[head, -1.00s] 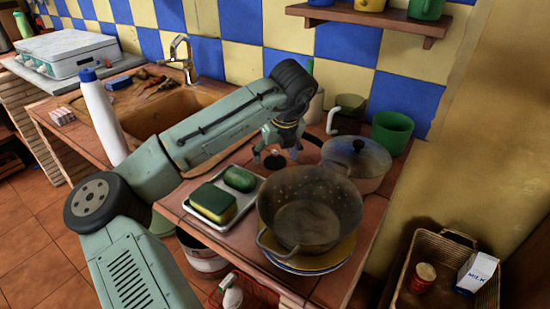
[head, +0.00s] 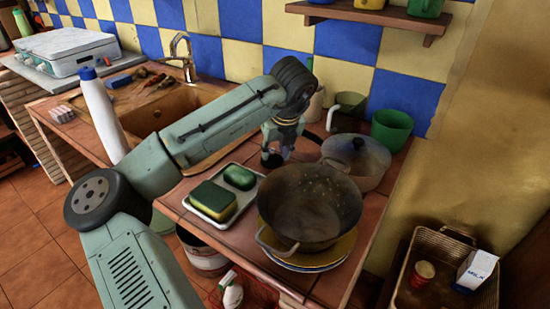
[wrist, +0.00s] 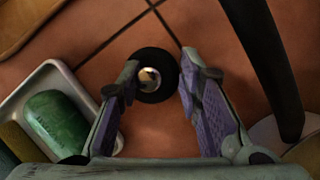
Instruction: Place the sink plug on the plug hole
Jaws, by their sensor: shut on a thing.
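The sink plug, a black disc with a shiny metal knob, shows in the wrist view (wrist: 153,94) between my fingertips. In the head view the plug (head: 272,160) is at the tiled counter, behind the tray, partly covered by my fingers. My gripper (head: 276,156) is shut on it, with one finger on each side in the wrist view (wrist: 160,76). I cannot tell whether the plug is clear of the tiles. The brown sink (head: 146,121) lies to the left, past my arm. Its plug hole is hidden.
A tray (head: 225,217) with a sponge and green soap lies in front of my gripper. A colander (head: 310,205) on plates and a lidded pot (head: 362,165) stand to the right. A white bottle (head: 102,120) stands by the sink's near edge; a tap (head: 181,55) rises behind it.

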